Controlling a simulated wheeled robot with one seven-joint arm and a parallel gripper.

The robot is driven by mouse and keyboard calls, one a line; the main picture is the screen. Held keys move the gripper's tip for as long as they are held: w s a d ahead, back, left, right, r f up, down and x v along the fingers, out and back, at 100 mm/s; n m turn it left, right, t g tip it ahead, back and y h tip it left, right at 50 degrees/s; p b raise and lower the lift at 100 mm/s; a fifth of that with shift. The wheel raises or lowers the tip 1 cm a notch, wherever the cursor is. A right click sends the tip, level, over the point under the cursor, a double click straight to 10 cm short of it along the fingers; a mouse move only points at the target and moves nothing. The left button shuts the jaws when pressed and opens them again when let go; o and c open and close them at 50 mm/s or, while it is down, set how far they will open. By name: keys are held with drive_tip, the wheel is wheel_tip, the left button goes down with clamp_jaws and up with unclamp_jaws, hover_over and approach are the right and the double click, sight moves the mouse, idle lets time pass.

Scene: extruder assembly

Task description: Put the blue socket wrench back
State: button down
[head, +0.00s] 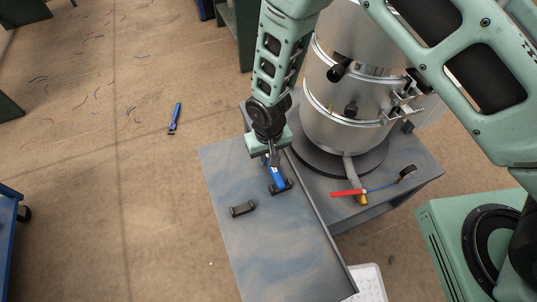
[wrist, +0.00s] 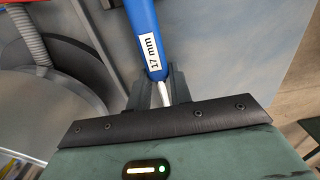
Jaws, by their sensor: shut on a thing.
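The blue socket wrench (head: 277,179) is under my gripper (head: 272,157) at the upper part of the grey table top (head: 262,255). In the wrist view its blue handle (wrist: 143,25) bears a white "17 mm" label, and my gripper (wrist: 158,90) is shut on its metal shaft. The wrench's lower end is at a small black holder (head: 284,188); I cannot tell whether it rests in it. A second black holder (head: 242,209) stands empty to the left. Another blue tool (head: 174,119) lies on the floor at the left.
A silver cylindrical vessel (head: 342,90) stands right of my gripper on a dark round base. A red-handled valve (head: 348,193) and a hose sit below it. A raised edge (head: 320,220) borders the table top's right side. The lower table top is clear. Wire scraps litter the floor.

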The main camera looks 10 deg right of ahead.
drive_tip(key=c, duration=1.2)
unclamp_jaws()
wheel_tip(320, 180, up, 16)
drive_tip(key=s+d+r+n, duration=0.1)
drive_tip(key=s+d+r, duration=0.2)
drive_tip(key=s+r, duration=0.2)
drive_tip(key=s+d+r+n, duration=0.2)
drive_tip(key=s+d+r, duration=0.1)
drive_tip(key=s+r, duration=0.2)
drive_tip(key=s+d+r+n+p, duration=0.1)
drive_tip(key=s+d+r, duration=0.3)
drive_tip(key=s+r, duration=0.2)
drive_tip(key=shift+s+y, duration=0.3)
drive_tip(key=shift+s, duration=0.6)
